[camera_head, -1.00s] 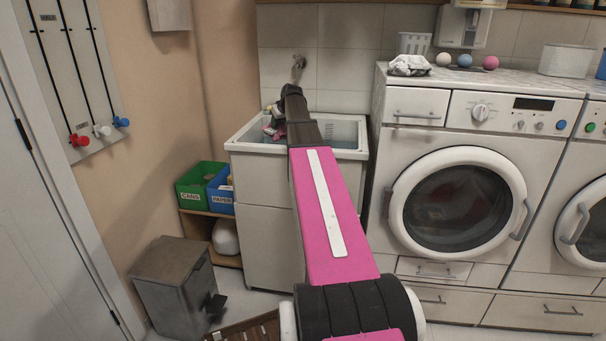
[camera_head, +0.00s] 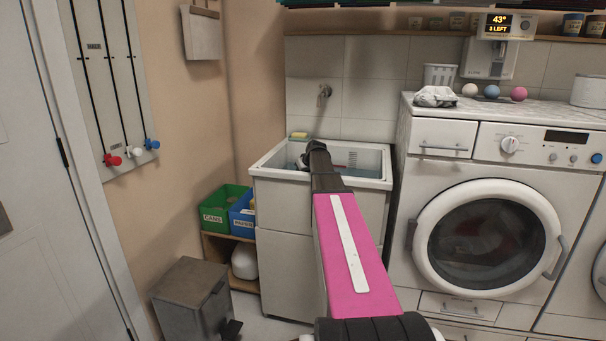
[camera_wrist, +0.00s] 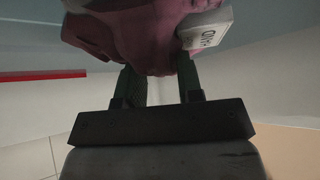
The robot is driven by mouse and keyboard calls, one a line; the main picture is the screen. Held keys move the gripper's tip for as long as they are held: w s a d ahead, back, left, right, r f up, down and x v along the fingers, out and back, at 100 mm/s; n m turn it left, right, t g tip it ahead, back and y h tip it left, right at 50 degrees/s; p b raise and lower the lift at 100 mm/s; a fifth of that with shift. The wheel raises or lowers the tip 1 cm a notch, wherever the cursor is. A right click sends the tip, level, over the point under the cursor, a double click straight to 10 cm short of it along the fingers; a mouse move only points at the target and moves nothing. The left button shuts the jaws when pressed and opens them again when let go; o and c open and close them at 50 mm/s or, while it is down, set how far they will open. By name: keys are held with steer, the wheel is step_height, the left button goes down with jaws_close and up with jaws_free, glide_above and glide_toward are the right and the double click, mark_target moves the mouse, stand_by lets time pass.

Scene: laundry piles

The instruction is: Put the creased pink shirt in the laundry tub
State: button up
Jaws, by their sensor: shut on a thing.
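The pink shirt (camera_wrist: 120,35) hangs as a bunched, creased, dull pink bundle at my fingertips in the wrist view. A white tag (camera_wrist: 207,30) with dark lettering shows on its right side. My gripper (camera_wrist: 157,82) is shut on the shirt. In the head view the laundry tub (camera_head: 282,178) is a white basin on a white cabinet, with bluish water inside. The end of my arm is over the tub's basin there. My fingers and most or all of the shirt are hidden behind my arm in that view.
A tap (camera_head: 324,92) is on the wall behind the tub, and a sponge (camera_head: 299,136) lies on its back rim. A washing machine (camera_head: 455,170) stands close on the right. Green (camera_head: 222,215) and blue (camera_head: 243,222) bins sit low on the left.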

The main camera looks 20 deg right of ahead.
steer(key=shift+f, duration=0.25)
steer(key=o, duration=1.1)
steer(key=shift+c, duration=0.2)
steer(key=shift+r, duration=0.35)
steer(key=v, duration=0.7)
steer(key=shift+s+r, duration=0.15)
steer(key=shift+s, duration=0.05)
